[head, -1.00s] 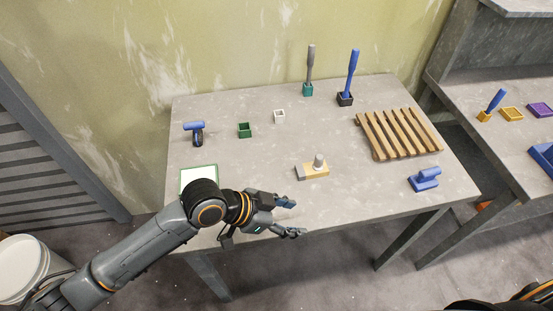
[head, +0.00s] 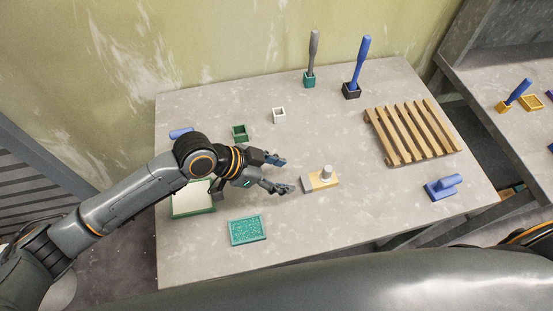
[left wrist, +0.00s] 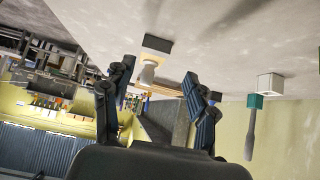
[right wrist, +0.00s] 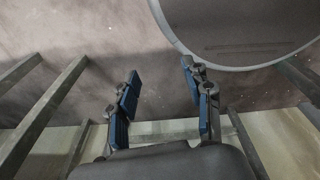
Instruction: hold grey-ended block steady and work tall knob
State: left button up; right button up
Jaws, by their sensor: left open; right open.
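The grey-ended block (head: 314,183) is a tan block with a grey left end, lying on the table right of my left gripper. The tall knob (head: 327,171) is a pale grey cylinder standing upright on the tan part. In the left wrist view the dark grey end (left wrist: 157,43) and the knob (left wrist: 147,72) show between and beyond the fingers. My left gripper (head: 288,174) is open and empty, its fingertips a short way left of the grey end, apart from it. My right gripper (right wrist: 160,88) is open and empty in the right wrist view, away from the block.
A teal sponge-like pad (head: 247,230) and a green-edged tray (head: 192,207) are near the front left. Small green (head: 240,133) and white (head: 278,115) boxes stand behind. The table's front middle is clear.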

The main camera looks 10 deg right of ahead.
aim_at(304, 183)
pick_arm(q)
jog(key=d+f+b, duration=0.1)
jog(key=s+d+f+b, duration=0.1)
jog(key=d+f+b, duration=0.1)
jog(key=shift+w+b+x, duration=0.15)
jog(key=shift+b+x, duration=0.2)
jog(key=shift+x, duration=0.45)
jog(key=shift+w+b+x, duration=0.1)
jog(key=shift+b+x, duration=0.2)
jog(key=shift+x, duration=0.45)
jog(key=shift+d, duration=0.15)
jog(key=c, duration=0.5)
jog(key=shift+c, duration=0.7)
jog(key=shift+o, duration=1.1)
grip_shut()
pick_arm(e)
jog(key=f, duration=0.1)
jog(key=s+f, duration=0.1)
jog(key=f, duration=0.1)
jog(key=s+f, duration=0.1)
jog(key=shift+s+d+f, duration=0.1)
jog(key=shift+d+f, duration=0.05)
jog(key=shift+f, duration=0.2)
